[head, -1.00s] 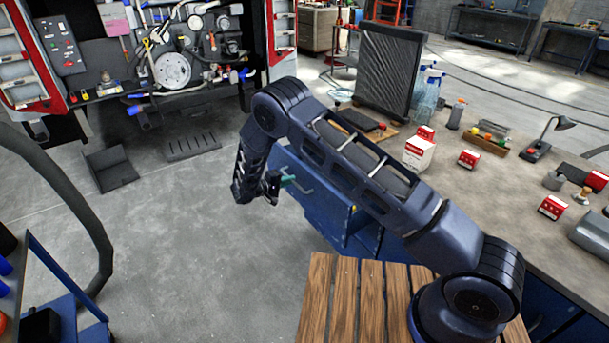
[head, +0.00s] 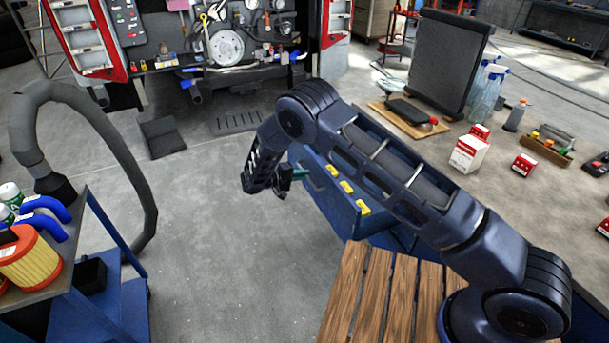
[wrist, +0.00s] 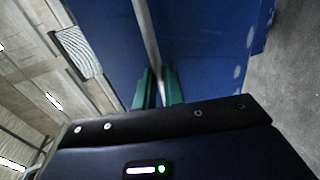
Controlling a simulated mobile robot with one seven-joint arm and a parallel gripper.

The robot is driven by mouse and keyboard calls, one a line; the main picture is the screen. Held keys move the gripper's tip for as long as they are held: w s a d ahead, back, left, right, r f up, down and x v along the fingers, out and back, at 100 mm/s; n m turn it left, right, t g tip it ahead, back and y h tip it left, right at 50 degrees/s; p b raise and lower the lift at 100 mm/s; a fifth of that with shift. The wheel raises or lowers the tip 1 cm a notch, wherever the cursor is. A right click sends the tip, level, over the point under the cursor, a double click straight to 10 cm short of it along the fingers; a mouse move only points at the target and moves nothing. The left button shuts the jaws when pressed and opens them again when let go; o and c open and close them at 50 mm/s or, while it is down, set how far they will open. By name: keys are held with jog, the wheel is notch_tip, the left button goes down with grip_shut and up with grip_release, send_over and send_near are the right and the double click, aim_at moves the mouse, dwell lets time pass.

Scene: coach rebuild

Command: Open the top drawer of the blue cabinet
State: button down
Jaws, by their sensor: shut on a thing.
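The blue cabinet (head: 385,240) stands under the workbench, largely hidden behind my arm. Its top drawer (head: 327,197) stands pulled out, with several yellow items (head: 347,187) showing inside. My gripper (head: 300,174) is at the drawer front, its fingers closed on the handle. In the wrist view, the green fingertips (wrist: 158,88) sit on both sides of the silver handle bar (wrist: 146,35), in front of the blue drawer face (wrist: 205,50). The handle is mostly hidden in the head view.
The bench top (head: 440,150) holds a dark panel (head: 450,62), spray bottles (head: 487,92) and red-white boxes (head: 468,153). A wooden slatted surface (head: 365,295) is near front. A blue cart (head: 110,290) with a hose stands left. The floor (head: 220,230) between is clear.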

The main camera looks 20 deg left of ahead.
jog(key=c, duration=1.5)
grip_release()
jog(key=v, duration=1)
jog(key=shift+s+a, duration=0.3)
